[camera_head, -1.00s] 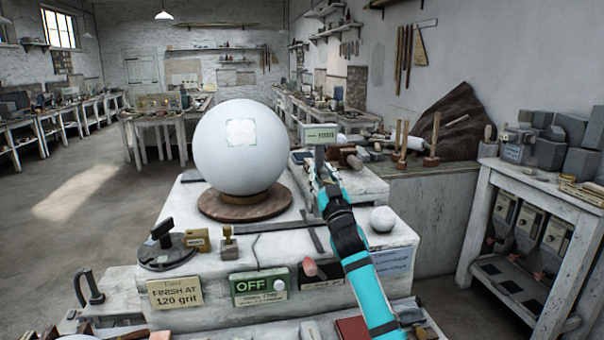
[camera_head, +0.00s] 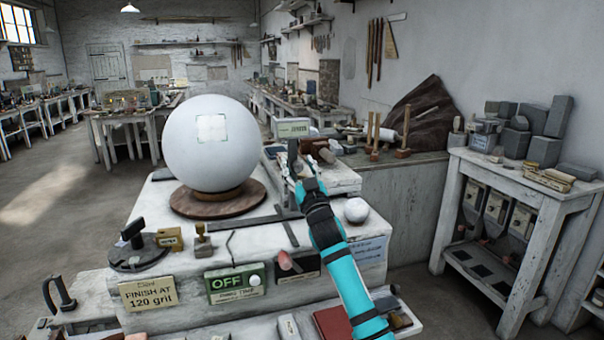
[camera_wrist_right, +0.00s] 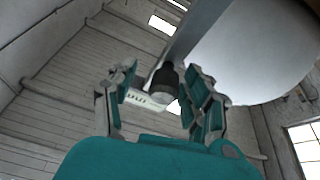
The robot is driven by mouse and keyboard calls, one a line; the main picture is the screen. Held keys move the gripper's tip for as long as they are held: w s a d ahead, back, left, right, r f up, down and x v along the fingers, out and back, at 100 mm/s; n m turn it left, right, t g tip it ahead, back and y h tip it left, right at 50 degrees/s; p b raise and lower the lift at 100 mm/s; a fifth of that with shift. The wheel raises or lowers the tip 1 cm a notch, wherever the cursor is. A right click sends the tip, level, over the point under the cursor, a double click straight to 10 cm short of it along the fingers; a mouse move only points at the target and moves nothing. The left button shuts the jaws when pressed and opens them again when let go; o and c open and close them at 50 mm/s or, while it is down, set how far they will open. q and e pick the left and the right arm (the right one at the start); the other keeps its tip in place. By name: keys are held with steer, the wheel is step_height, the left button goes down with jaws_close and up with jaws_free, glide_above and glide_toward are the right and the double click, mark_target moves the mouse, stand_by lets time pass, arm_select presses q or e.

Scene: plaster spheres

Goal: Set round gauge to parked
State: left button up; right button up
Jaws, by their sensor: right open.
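A gauge head with a small pale readout (camera_head: 293,128) sits on a thin dark post beside the large white sphere (camera_head: 209,143); I take it for the round gauge, but its setting is too small to read. My right gripper (camera_head: 299,172) is just below the head, close to the post. In the right wrist view its two fingers (camera_wrist_right: 160,95) are open, with a black knob (camera_wrist_right: 163,84) showing between them and the pale readout (camera_wrist_right: 146,100) behind. I cannot tell whether they touch the knob. My left gripper is not in view.
The sphere rests on a round wooden base (camera_head: 218,200) on a white plinth. A small white ball (camera_head: 356,210) lies right of my arm.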

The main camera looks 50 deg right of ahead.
steer(key=v, duration=1.2)
steer(key=shift+d+f, duration=0.1)
